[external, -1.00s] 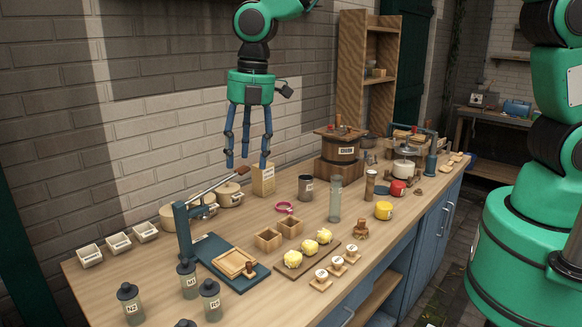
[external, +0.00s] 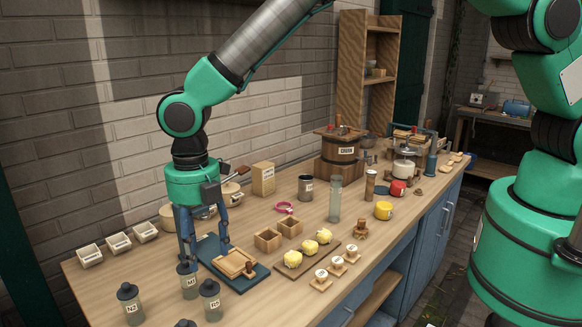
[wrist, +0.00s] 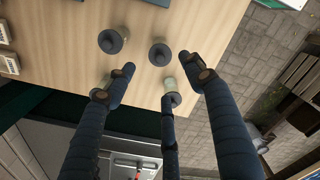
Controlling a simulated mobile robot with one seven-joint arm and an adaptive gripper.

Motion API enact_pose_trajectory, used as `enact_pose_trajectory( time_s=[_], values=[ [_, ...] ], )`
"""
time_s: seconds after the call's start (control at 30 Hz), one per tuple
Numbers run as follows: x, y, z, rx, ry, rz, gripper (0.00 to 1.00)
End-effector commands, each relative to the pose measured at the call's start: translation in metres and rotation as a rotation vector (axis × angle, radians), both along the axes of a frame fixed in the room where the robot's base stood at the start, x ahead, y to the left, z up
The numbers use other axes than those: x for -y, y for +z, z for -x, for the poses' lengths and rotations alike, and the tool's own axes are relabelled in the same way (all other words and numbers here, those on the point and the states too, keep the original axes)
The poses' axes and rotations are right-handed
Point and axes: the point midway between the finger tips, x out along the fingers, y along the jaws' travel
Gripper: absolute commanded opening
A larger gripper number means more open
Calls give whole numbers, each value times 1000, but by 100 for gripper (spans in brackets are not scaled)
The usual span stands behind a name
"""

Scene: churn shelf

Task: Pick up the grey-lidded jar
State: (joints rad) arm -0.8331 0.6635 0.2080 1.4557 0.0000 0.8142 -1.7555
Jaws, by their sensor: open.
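Several small greenish glass jars with dark grey lids stand at the table's near left corner. In the external view one is at the left (external: 132,306), one is just below my gripper's fingers (external: 189,284), one is to its right (external: 211,303), and one is cut by the bottom edge (external: 185,323). Which of them is meant cannot be told. My gripper (external: 204,250) is open, empty and pointing down above the jars. In the wrist view its fingers (wrist: 160,75) spread around and over the jars, with two lids (wrist: 113,40) (wrist: 160,52) beyond the fingertips.
A blue board with a wooden frame (external: 234,263) lies close right of my fingers. White labelled trays (external: 118,243) stand at the left. The table's edge is close to the jars.

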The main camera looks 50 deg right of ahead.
Motion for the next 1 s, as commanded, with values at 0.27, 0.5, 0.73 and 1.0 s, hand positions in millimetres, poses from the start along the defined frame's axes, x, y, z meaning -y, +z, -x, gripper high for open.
enact_pose_trajectory(
  time_s=[0.27, 0.5, 0.73, 1.0],
  values=[
    [1, -4, 0, -1, -1, 1, 54],
    [1, -30, 1, -2, -2, 2, 54],
    [1, -64, 0, -2, -2, 2, 54],
    [0, -85, 0, 0, -2, 0, 54]
  ],
)
